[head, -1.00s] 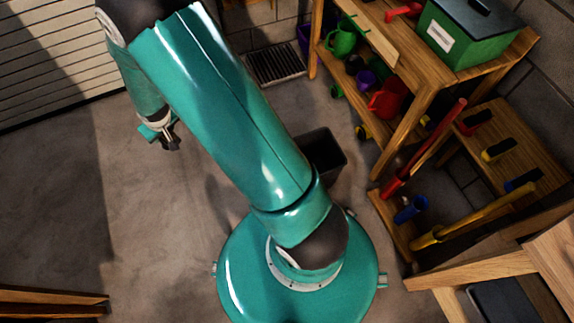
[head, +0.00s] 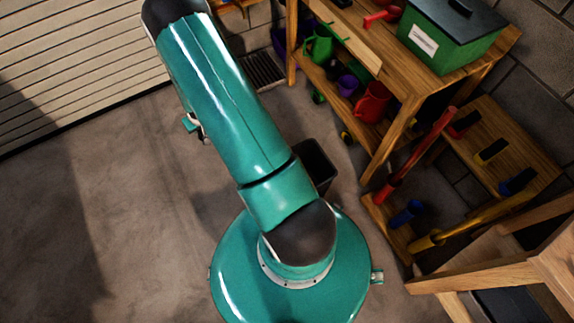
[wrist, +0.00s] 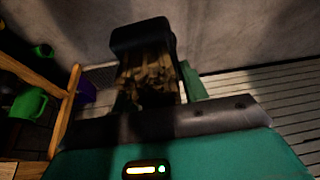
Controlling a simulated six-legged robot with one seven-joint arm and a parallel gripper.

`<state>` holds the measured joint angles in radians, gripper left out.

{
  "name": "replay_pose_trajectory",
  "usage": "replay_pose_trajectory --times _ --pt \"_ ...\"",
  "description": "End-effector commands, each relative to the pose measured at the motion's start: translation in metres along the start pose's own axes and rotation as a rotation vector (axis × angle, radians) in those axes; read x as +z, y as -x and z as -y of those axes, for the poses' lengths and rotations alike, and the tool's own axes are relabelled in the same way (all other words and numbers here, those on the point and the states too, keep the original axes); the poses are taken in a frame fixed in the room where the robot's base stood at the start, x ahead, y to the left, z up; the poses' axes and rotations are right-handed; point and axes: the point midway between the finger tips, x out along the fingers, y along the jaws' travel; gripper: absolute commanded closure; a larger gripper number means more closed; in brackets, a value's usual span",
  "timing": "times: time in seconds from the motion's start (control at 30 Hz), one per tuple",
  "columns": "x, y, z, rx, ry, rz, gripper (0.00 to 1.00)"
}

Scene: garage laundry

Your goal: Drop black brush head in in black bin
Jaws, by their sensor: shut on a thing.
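The black brush head (wrist: 143,38) has tan bristles and fills the upper middle of the wrist view. My gripper (wrist: 150,95) is shut on it; the fingers are dark and hard to make out. In the head view my gripper (head: 196,128) is mostly hidden behind my teal arm, and I cannot see the brush head there. The black bin (head: 319,164) stands on the floor just right of my arm, partly covered by it. My gripper is to the left of the bin in that view.
A wooden shelf (head: 400,128) at the upper right holds a green box (head: 449,38), a green watering can (head: 322,44) and a red pot (head: 372,101). A rack with colored handles (head: 490,152) is at the right. The floor at the left (head: 60,220) is clear.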

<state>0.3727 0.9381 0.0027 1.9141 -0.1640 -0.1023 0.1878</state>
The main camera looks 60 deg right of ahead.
Motion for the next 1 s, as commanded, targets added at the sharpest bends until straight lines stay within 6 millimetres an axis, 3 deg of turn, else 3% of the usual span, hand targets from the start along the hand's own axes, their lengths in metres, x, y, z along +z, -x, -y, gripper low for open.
replay_pose_trajectory --times 0.03,0.1,0.37,0.6,0.8,1.0 --pt "0.01 -0.015 -0.026 0.017 -0.044 0.006 0.84" --pt "0.021 -0.033 -0.058 0.038 -0.099 0.004 0.84" --pt "0.082 -0.09 -0.171 0.12 -0.295 -0.002 0.84" --pt "0.164 -0.132 -0.26 0.2 -0.469 -0.006 0.84" --pt "0.245 -0.158 -0.315 0.266 -0.605 -0.008 0.84" --pt "0.295 -0.17 -0.339 0.306 -0.681 -0.012 0.84"
